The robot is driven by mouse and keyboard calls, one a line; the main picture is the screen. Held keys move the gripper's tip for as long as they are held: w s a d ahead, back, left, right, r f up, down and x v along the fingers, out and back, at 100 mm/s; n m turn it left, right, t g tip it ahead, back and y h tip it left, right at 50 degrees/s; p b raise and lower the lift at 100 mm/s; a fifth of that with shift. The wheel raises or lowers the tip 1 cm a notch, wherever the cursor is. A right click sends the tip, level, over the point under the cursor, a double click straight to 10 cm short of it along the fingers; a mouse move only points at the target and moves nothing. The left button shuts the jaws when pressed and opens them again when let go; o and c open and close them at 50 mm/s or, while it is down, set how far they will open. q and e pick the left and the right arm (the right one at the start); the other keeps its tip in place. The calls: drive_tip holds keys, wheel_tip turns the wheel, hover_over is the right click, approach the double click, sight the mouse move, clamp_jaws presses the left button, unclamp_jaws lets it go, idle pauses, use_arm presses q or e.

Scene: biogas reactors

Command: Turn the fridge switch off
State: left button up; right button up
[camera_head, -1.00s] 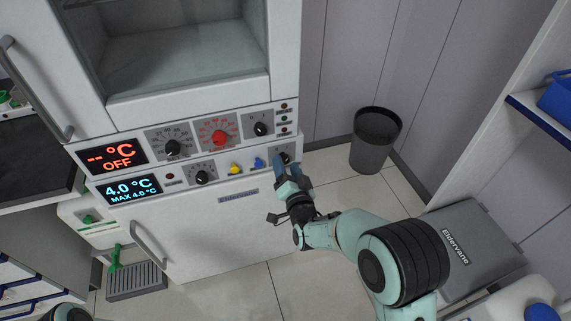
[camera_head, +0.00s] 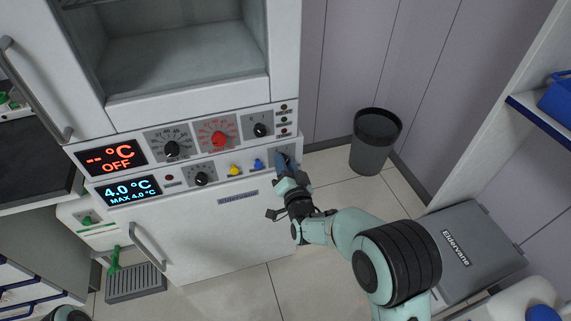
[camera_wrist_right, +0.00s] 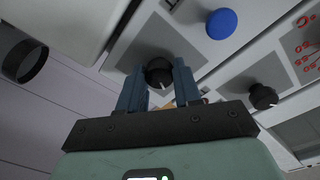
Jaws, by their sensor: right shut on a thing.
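The fridge switch is a black rotary knob (camera_wrist_right: 158,73) on a grey plate at the right end of the lower control row. My right gripper (camera_head: 285,162) has its blue fingers on either side of this knob and is shut on it. In the head view the fingers mostly hide the knob. In the right wrist view the knob sits between the fingertips, with a small white mark on it. The fridge display (camera_head: 129,190) is lit and reads 4.0 °C, MAX 4.0 °C. My left gripper is not in view.
A blue button (camera_wrist_right: 221,23) and a yellow knob (camera_head: 234,169) lie left of the switch. The upper row has a red dial (camera_head: 218,139), a black switch (camera_head: 260,130) and a display (camera_head: 111,156) reading OFF. A dark bin (camera_head: 375,140) stands on the right.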

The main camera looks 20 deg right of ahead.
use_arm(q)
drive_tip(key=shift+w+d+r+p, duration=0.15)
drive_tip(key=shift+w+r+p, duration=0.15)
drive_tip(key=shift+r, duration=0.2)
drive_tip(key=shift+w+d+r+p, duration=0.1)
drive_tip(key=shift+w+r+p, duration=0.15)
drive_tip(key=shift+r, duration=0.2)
use_arm(e)
drive_tip(key=shift+f+n+t, duration=0.1)
drive_tip(key=shift+n+t, duration=0.2)
drive_tip(key=shift+n, duration=5.6)
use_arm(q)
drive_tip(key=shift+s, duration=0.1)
use_arm(e)
drive_tip(key=o, duration=1)
drive_tip(key=shift+o, duration=0.2)
drive_tip(key=shift+s, duration=0.1)
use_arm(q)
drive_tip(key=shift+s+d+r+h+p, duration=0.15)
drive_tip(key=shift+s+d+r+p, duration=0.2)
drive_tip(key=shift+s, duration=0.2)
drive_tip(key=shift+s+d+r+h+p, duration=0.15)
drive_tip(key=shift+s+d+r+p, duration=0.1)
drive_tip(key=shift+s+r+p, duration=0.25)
use_arm(e)
drive_tip(key=s, duration=1.3)
drive_tip(key=shift+s+f, duration=0.15)
drive_tip(key=shift+f, duration=0.15)
